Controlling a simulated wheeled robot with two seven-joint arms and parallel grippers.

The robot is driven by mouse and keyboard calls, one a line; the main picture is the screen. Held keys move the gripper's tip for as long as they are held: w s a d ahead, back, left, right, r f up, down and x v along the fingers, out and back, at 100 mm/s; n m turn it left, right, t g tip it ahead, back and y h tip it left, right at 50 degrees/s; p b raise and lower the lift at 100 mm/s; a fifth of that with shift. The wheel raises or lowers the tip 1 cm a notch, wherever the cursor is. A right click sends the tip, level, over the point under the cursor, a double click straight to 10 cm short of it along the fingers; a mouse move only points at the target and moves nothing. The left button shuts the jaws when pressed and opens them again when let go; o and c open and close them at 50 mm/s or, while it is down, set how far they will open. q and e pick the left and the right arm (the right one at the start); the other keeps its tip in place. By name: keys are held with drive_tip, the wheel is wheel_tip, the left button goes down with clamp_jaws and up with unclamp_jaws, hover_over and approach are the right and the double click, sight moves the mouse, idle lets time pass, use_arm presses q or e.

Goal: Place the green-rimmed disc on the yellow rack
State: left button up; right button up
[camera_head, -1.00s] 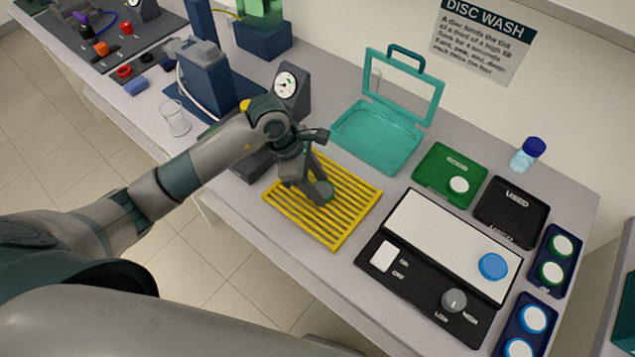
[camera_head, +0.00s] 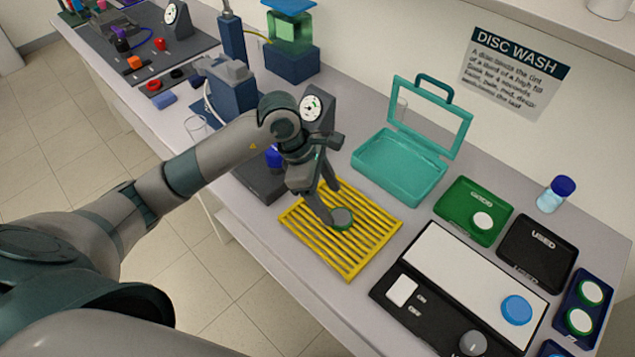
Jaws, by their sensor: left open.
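The yellow rack (camera_head: 369,253) is a slatted tray on the bench in front of me. A grey disc with a green rim (camera_head: 343,219) lies on its slats, near the middle. My left gripper (camera_head: 333,207) is over the rack with its fingertips low beside the disc, one finger on the near left and one behind. The jaws are open, and the disc appears to rest on the slats. Part of the rack is hidden behind the gripper. My right gripper is not in view.
Right of the rack are a black-framed light panel (camera_head: 470,268) with a blue disc on it, a green tray (camera_head: 460,208), a black "USED" tray (camera_head: 537,250) and a blue disc holder (camera_head: 603,287). An open teal case (camera_head: 403,165) stands behind. A gauge (camera_head: 314,108) stands behind my arm.

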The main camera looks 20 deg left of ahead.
use_arm(q)
drive_tip(key=b+v, duration=0.2)
drive_tip(key=v, duration=0.5)
idle(0.4)
idle(1.0)
